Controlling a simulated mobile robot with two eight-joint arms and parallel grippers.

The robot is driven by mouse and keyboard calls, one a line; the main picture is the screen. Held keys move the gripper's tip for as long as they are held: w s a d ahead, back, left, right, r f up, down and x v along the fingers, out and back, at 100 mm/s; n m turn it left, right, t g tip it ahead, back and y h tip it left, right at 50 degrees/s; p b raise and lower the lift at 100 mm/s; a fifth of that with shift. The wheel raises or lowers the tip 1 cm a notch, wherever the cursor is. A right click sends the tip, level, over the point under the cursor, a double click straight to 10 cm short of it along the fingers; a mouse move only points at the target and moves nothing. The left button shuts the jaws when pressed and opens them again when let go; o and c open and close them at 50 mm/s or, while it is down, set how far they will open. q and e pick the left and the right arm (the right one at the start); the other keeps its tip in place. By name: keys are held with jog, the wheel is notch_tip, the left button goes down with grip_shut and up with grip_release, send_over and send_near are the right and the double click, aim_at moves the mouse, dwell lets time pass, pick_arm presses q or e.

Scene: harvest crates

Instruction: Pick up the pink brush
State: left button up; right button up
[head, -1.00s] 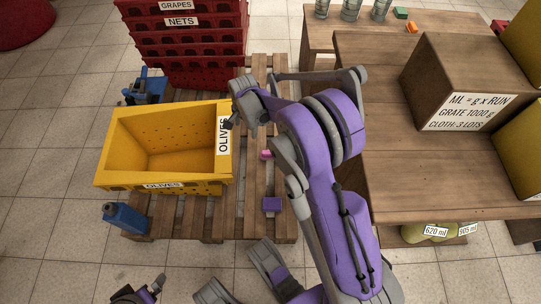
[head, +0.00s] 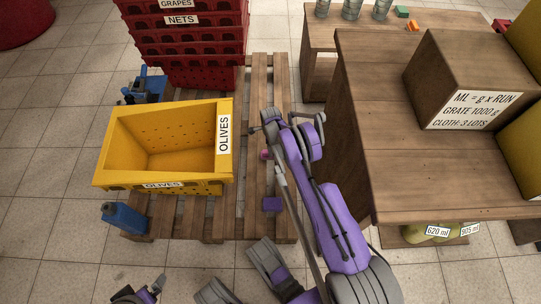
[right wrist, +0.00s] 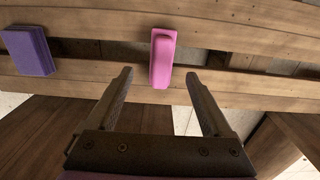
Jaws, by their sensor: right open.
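The pink brush (head: 264,155) is a small pink block lying on the wooden pallet, right of the yellow crate; my right arm partly covers it in the head view. In the right wrist view the pink brush (right wrist: 162,58) lies on a slat, just beyond and between the fingertips. My right gripper (right wrist: 159,80) is open and empty, with no finger touching the brush. My left gripper (head: 141,290) shows at the bottom edge of the head view, away from the pallet; its jaws are too small to read.
A purple block (head: 272,204) lies nearby on the pallet (head: 258,225); it also shows in the right wrist view (right wrist: 28,50). Red crates (head: 195,50) are behind. A wooden table (head: 395,190) stands right.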

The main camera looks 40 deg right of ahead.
jog(key=f+b, duration=0.2)
jog(key=f, duration=0.4)
jog(key=shift+d, duration=0.2)
grip_shut()
notch_tip(320, 180, up, 10)
jog(key=p, duration=0.2)
jog(key=shift+p, duration=0.4)
